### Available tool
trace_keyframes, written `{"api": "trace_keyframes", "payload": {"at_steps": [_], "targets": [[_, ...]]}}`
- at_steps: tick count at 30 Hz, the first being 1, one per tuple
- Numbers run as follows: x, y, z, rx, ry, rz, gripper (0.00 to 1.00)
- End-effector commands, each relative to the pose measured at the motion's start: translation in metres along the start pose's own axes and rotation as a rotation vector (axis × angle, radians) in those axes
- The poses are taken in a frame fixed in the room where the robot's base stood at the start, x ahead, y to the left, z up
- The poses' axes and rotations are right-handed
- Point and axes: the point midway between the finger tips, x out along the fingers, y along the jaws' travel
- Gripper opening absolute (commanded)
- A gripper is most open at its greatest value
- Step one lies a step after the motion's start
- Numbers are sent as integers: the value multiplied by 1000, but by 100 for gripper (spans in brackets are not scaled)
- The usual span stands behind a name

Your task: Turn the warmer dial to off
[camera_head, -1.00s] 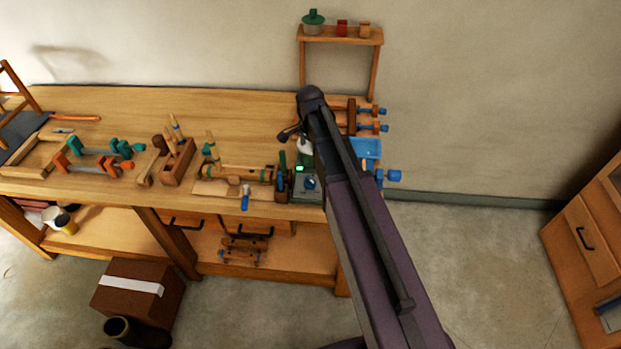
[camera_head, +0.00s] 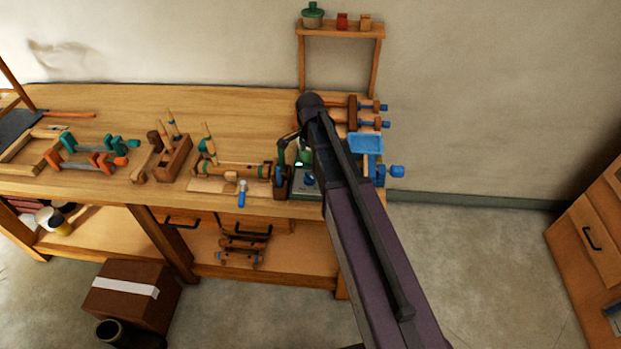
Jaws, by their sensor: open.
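The warmer (camera_head: 304,190) is a small dark green box at the right part of the bench's front edge. Its blue dial (camera_head: 309,180) faces up and shows just left of my arm; its exact setting is too small to read. A green light (camera_head: 299,164) glows at the back of the box. My gripper (camera_head: 291,138) shows only as a small grey part beside the arm's dark end joint, behind the warmer in the picture. It is open, appears empty and is apart from the dial. My arm hides most of it and the warmer's right side.
A blue tray (camera_head: 366,143) and several clamps lie to the right. The bench's back middle (camera_head: 250,115) is clear.

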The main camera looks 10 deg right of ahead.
Motion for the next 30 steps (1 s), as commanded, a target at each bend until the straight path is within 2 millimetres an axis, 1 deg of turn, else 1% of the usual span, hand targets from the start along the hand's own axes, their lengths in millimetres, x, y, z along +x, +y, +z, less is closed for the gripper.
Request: {"api": "trace_keyframes", "payload": {"at_steps": [1, 3, 24, 30], "targets": [[8, 0, 0, 0, 0, 0, 97], [14, 0, 0, 0, 0, 0, 97], [67, 0, 1, -1, 0, 0, 97], [79, 0, 1, -1, 0, 0, 97]]}}
